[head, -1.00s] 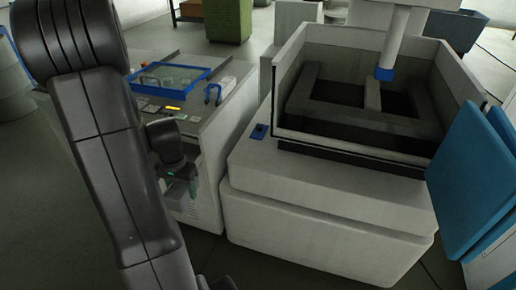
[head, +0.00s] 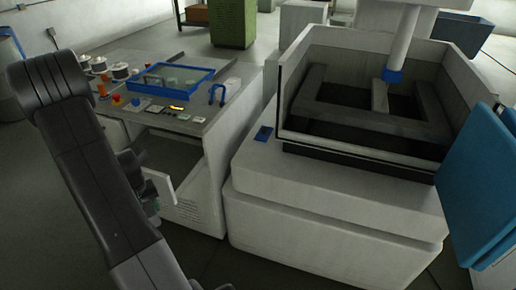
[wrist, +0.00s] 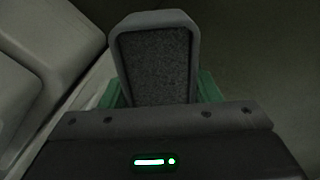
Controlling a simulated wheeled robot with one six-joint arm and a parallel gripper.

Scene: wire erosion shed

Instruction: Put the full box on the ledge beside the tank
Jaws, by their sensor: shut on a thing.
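The box (wrist: 158,65) shows in the wrist view as a grey rim around a dark, speckled face. It sits between the green finger pads of my gripper (wrist: 158,92), which is shut on it. In the head view my gripper (head: 150,203) is low at the left, in front of the workbench cabinet and left of the machine; the box cannot be made out clearly there. The open tank (head: 360,160) stands at the right with dark insides. The pale ledge (head: 330,190) runs along its front and left side, with a small blue item (head: 263,133) on its left part.
A pale panel (head: 162,188) juts out by my gripper. A blue panel (head: 480,190) stands at the right. The ledge's front is clear.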

